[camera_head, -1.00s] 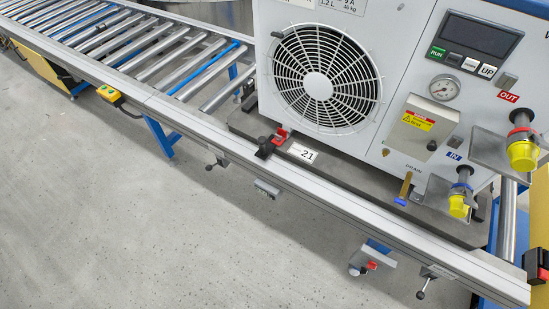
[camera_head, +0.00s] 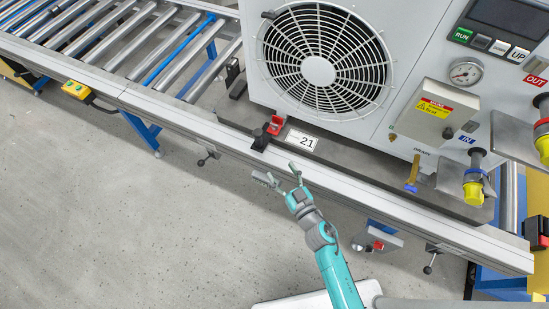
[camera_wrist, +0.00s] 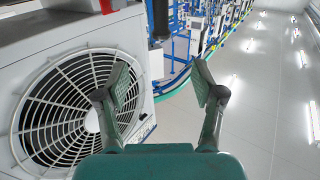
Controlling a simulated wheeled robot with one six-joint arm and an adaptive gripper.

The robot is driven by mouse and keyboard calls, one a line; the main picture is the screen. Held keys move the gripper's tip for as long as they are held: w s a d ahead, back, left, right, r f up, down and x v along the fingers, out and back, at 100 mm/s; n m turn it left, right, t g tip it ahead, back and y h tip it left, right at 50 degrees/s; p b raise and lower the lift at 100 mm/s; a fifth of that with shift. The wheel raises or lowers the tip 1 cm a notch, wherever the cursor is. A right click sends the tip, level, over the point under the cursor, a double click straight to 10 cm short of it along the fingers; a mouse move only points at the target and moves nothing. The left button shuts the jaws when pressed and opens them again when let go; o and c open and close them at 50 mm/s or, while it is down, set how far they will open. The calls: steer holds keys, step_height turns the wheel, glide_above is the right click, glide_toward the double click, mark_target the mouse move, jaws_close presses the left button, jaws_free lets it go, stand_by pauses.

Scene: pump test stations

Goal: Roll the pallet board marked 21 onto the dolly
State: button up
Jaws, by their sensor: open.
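The pallet board (camera_head: 350,158) is a dark grey slab on the roller conveyor, with a white label (camera_head: 301,140) reading 21 on its front edge. It carries a large white machine with a round fan grille (camera_head: 325,62), a gauge and yellow-capped ports. A red piece (camera_head: 276,125) and a black knob (camera_head: 261,138) are at the board's front edge, left of the label. My gripper (camera_head: 282,174) is open and empty, in front of the conveyor's front rail and just below the label in the head view. In the wrist view its open fingers (camera_wrist: 165,85) show beside the fan grille. I see no dolly that I can identify.
The conveyor's front rail (camera_head: 180,118) runs between my gripper and the board. Bare rollers (camera_head: 140,40) lie to the left. A yellow box (camera_head: 77,90) hangs on the rail at left. A red-knobbed bracket (camera_head: 377,242) and levers hang below. Floor at lower left is clear.

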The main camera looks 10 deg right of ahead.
glide_toward(260, 138)
steer(key=w, duration=0.2)
steer(key=shift+y, duration=0.3)
steer(key=x, duration=0.9)
steer(key=shift+w+a, duration=0.15)
steer(key=shift+a, duration=0.05)
jaws_close()
steer(key=s+d, duration=1.3)
steer(key=d, duration=0.5)
steer(key=s+d, duration=1.3)
steer(key=d, duration=0.6)
steer(key=shift+s, duration=0.25)
stand_by(0.9)
steer(key=shift+a, duration=0.1)
